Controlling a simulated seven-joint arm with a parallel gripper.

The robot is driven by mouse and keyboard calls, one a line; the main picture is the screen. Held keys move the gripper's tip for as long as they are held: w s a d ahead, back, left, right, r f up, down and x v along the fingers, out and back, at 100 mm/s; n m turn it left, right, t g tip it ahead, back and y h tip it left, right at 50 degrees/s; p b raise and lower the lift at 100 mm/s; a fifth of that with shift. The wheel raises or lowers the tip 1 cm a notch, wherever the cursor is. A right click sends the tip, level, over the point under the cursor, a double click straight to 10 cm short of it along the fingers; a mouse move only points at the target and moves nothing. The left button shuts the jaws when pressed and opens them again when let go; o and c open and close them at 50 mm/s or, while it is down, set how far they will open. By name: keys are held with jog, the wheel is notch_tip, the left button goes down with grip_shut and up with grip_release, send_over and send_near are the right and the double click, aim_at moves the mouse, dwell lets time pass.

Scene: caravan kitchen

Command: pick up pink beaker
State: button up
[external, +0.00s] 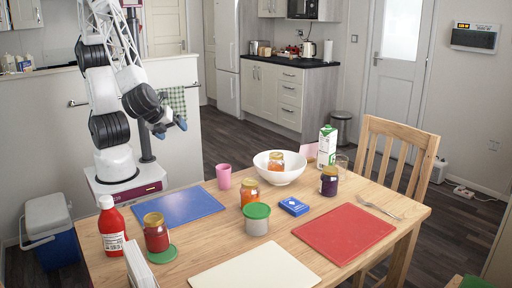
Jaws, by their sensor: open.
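The pink beaker (224,176) stands upright on the wooden table, near its back edge, just right of the blue mat and left of the white bowl. My gripper (172,130) is above and to the left of the beaker, well apart from it, beyond the table's back edge. Its blue-grey fingertips point down to the right. It is open, with nothing seen between the fingers.
A white bowl (299,173) holds a jar. A blue mat (178,207), red mat (344,246) and cream mat (220,278) lie on the table. A red bottle (112,232), several jars, a green-lidded tub (257,225) and a milk carton (327,146) stand around.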

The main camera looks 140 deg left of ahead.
aim_at(218, 171)
jog(key=w+a+f+m+y, duration=0.1)
jog(key=w+a+f+m, duration=0.1)
jog(key=f, duration=0.3)
jog(key=w+a+f+m+t+y, duration=0.1)
jog(key=w+a+f+m+y, duration=0.1)
jog(key=w+a+f+m, duration=0.1)
jog(key=w+a+f+m+y, duration=0.2)
jog(key=w+a+f+m, duration=0.1)
jog(key=f, duration=0.5)
jog(key=shift+a+m+t, duration=0.3)
jog(key=shift+a+m, duration=0.6)
jog(key=shift+m, duration=0.1)
jog(key=shift+a+y, duration=0.1)
jog(key=shift+y, duration=0.2)
jog(key=shift+x, duration=1.2)
jog(key=shift+a+f, duration=0.1)
jog(key=shift+x, duration=2.45)
jog(key=shift+s+f, duration=0.1)
jog(key=shift+s, duration=0.05)
jog(key=c, duration=1)
